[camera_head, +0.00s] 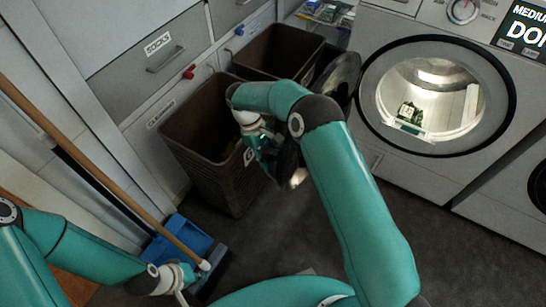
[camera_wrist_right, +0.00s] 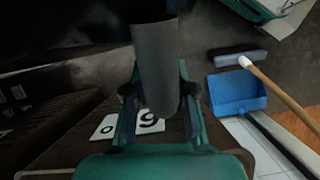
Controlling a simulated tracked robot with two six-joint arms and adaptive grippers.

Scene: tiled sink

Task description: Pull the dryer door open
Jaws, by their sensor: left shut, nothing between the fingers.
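The dryer (camera_head: 425,167) stands at the right in the head view. Its round opening shows a lit drum. The dark round dryer door (camera_head: 343,80) stands swung out at the opening's left side, seen nearly edge-on. My right gripper (camera_head: 268,155) is in front of the brown bins, left of and below the door. In the right wrist view, the fingers of my right gripper (camera_wrist_right: 158,98) are apart, with a grey rounded cylinder (camera_wrist_right: 157,62) between them; whether they grip it is unclear. My left gripper (camera_head: 192,285) is shut and empty, low at the left.
Brown bins (camera_head: 215,190) stand left of the dryer beneath grey drawers (camera_head: 150,60). A broom (camera_head: 95,165) and a blue dustpan (camera_head: 178,240) are at the left, close to my left gripper. Dark floor (camera_head: 400,235) is clear before the dryer.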

